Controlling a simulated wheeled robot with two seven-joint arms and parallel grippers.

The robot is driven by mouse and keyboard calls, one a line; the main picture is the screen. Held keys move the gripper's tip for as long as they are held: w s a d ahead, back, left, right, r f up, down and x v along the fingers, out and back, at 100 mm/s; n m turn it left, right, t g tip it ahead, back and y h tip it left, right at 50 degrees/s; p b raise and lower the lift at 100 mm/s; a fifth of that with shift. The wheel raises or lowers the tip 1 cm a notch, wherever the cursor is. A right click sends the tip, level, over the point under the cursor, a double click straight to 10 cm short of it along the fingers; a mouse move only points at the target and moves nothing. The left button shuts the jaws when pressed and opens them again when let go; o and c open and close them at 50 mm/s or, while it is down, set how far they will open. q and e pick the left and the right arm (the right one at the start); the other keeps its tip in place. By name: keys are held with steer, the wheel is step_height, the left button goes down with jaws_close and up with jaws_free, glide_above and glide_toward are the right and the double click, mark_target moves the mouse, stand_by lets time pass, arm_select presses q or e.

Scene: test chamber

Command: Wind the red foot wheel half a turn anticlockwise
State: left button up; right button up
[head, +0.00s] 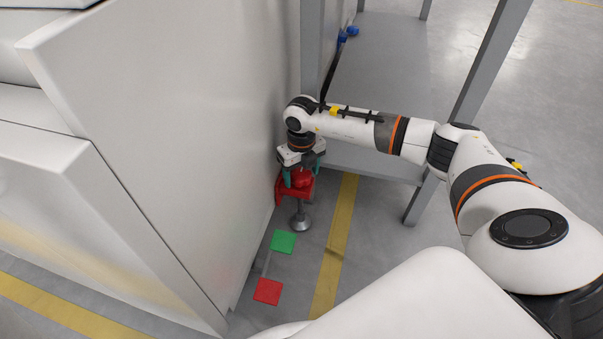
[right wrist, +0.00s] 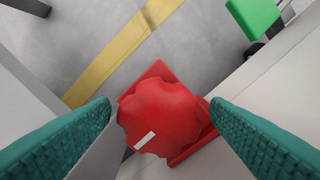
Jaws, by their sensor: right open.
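The red foot wheel (right wrist: 160,115) has a lobed rim and a white mark near its lower left edge in the right wrist view. In the head view the wheel (head: 302,178) sits low beside the white cabinet, on a red bracket (head: 308,192) above a metal foot (head: 300,220). My right gripper (head: 299,172) points down over it. In the right wrist view its teal fingers (right wrist: 160,112) stand open on both sides of the wheel. A small gap seems to show at each finger; contact is hard to tell. My left gripper is not in view.
The white cabinet (head: 150,130) stands close on the left of the wheel. A grey metal frame (head: 490,70) with a shelf stands behind and right. Green (head: 283,242) and red (head: 268,291) squares lie near the foot. A yellow line (head: 335,245) crosses the floor.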

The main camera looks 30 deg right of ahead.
steer(key=shift+c, duration=0.5)
steer(key=c, duration=0.9)
steer(key=shift+r+n+p, duration=0.1)
steer(key=shift+n+p, duration=0.2)
steer(key=shift+p, duration=0.05)
